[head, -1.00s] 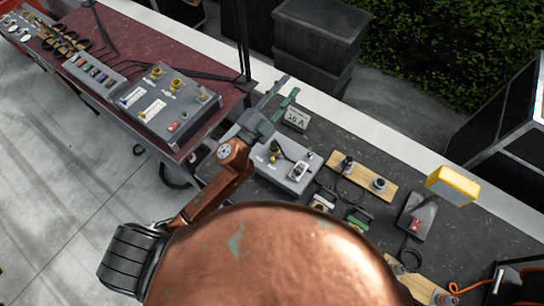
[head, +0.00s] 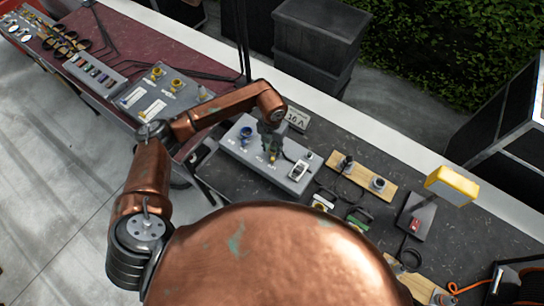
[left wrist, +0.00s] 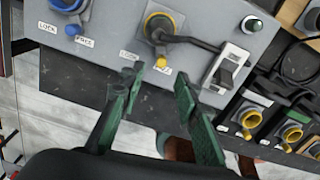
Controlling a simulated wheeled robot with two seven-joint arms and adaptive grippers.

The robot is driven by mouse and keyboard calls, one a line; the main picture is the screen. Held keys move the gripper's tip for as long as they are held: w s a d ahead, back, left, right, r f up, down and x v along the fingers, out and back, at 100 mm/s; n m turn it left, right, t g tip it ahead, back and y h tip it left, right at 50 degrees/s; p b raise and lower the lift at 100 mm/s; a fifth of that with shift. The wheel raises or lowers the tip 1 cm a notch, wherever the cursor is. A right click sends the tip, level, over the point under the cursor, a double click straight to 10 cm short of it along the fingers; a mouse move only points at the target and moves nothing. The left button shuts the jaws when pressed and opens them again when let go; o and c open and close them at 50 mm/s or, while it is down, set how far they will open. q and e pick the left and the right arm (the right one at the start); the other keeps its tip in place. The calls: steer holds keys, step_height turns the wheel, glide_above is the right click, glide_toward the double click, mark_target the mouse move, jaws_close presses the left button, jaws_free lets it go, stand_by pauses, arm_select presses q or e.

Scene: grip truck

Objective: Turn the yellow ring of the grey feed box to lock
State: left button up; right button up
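The grey feed box (head: 240,152) sits on the dark table. In the left wrist view, the box (left wrist: 110,25) carries a yellow ring (left wrist: 152,17) with a black cable plugged in. My right gripper is not in view.
A white rocker switch (left wrist: 226,68) sits right of the ring. Wooden boards (head: 365,178) and a yellow lamp (head: 452,185) stand right on the table. Another grey box (head: 150,100) is on the red table.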

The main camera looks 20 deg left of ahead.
mark_target(272, 158)
arm_select(q)
step_height(272, 158, down, 7)
steer(key=shift+f+p, duration=0.1)
steer(key=shift+p, duration=0.6)
jaws_close()
